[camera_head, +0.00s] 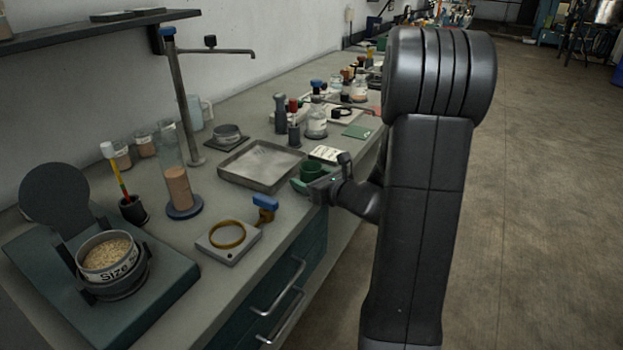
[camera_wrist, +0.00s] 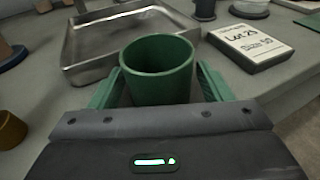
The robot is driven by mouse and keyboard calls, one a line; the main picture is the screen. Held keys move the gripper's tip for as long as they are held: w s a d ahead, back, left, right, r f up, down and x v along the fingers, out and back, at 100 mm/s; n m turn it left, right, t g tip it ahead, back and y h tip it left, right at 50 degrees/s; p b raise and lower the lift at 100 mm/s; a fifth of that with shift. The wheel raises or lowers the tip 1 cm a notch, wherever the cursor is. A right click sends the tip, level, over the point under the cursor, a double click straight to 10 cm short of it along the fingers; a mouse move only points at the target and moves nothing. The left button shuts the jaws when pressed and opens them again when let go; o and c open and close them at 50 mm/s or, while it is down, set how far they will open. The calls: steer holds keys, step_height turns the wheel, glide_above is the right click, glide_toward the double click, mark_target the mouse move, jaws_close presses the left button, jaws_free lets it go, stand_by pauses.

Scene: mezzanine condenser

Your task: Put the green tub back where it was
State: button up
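The green tub (camera_head: 313,170) is a small, open, empty-looking cup near the front edge of the counter. In the wrist view the tub (camera_wrist: 158,78) is upright between the two green fingers of my gripper (camera_wrist: 158,84). In the head view my gripper (camera_head: 305,183) reaches in from the right. The tub's base is hidden by my gripper, and I cannot tell whether it touches the counter.
A metal tray (camera_head: 262,166) lies just left of the tub, and a white label card (camera_head: 326,153) lies behind it. A green mat (camera_head: 357,131) lies farther back. A scale with a brass ring (camera_head: 228,240) stands nearer. Some bare counter (camera_head: 285,212) shows between.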

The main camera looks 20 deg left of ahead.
steer(key=shift+r, duration=0.1)
steer(key=shift+r+p, duration=0.2)
steer(key=shift+p, duration=0.15)
steer(key=v, duration=1.2)
steer(key=shift+f, duration=0.1)
stand_by(0.8)
